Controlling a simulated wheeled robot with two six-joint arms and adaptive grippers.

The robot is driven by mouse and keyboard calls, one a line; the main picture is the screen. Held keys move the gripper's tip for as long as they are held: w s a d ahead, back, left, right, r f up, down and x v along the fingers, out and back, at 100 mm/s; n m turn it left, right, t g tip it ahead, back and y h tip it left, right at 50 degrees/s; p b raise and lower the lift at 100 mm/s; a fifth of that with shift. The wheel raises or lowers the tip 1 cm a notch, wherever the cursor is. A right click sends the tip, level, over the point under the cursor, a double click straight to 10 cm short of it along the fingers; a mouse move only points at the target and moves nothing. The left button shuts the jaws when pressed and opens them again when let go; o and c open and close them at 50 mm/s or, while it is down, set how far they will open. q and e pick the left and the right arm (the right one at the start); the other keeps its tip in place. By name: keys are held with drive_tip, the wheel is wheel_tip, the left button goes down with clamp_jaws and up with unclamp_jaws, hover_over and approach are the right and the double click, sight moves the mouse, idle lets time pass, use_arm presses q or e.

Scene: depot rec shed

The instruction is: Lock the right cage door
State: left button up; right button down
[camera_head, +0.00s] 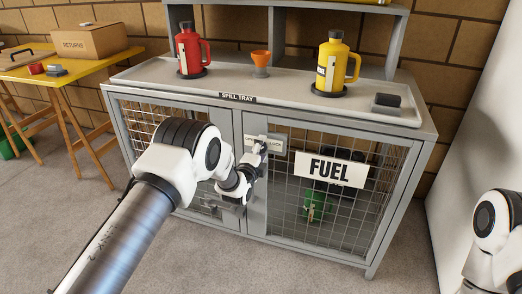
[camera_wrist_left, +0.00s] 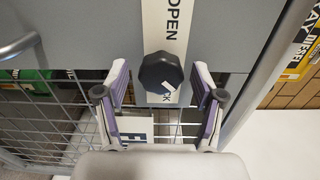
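The right cage door (camera_head: 330,215) is a grey frame with wire mesh and a white FUEL sign (camera_head: 331,170). It looks closed in the head view. At its upper left is a white OPEN/LOCK plate (camera_head: 276,145). My left gripper (camera_head: 260,148) is at the plate. Its fingers (camera_wrist_left: 161,84) are open on either side of the knob, with gaps visible. My right gripper is out of view.
The spill tray (camera_head: 220,88) above carries a red jug (camera_head: 188,50), an orange funnel (camera_head: 261,60) and a yellow jug (camera_head: 332,65). A green object (camera_head: 315,206) is behind the mesh. A yellow table (camera_head: 80,70) stands left; floor in front is clear.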

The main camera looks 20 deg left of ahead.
use_arm(q)
drive_tip(key=s, duration=1.2)
drive_tip(key=shift+a, duration=0.25)
